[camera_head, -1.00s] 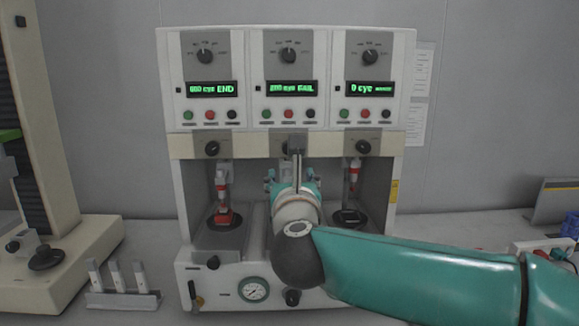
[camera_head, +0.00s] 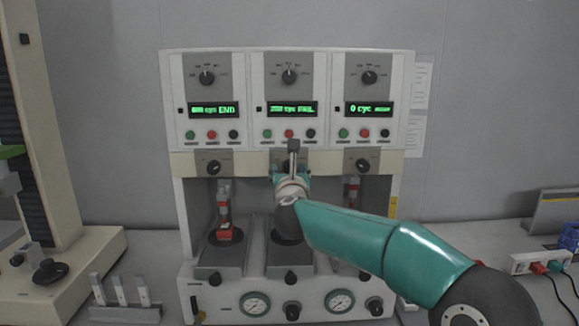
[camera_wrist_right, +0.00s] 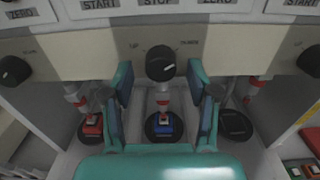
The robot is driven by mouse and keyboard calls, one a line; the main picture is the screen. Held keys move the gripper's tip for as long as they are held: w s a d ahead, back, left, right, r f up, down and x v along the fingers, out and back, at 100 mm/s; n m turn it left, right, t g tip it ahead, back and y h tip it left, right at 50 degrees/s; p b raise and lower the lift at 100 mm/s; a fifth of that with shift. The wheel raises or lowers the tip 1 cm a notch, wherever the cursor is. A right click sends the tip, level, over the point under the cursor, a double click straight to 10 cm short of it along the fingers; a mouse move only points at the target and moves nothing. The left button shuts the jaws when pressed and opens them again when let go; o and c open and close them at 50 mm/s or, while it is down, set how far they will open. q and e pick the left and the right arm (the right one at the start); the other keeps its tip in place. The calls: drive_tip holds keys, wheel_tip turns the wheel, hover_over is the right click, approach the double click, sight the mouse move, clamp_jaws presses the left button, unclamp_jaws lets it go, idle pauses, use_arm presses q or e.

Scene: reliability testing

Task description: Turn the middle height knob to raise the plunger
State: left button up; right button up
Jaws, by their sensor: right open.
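The tester (camera_head: 164,120) has three stations, each with a height knob on its cream strip. The black middle height knob (camera_wrist_right: 160,63) has a white pointer mark and lies between my right gripper's fingers in the wrist view. My right gripper (camera_wrist_right: 161,80) is open, its teal fingers on both sides of the knob and apart from it. In the head view my right gripper (camera_head: 292,165) mostly hides this knob. The middle plunger (camera_wrist_right: 163,98) hangs above a blue sample (camera_wrist_right: 164,124) on a black disc. My left gripper is not in view.
The left height knob (camera_head: 213,167) and right height knob (camera_head: 363,166) flank the middle one. The left station holds a red sample (camera_head: 226,233).

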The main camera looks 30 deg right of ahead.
drive_tip(key=shift+w+d, duration=0.25)
drive_tip(key=shift+w, duration=0.05)
drive_tip(key=shift+c, duration=0.3)
clamp_jaws()
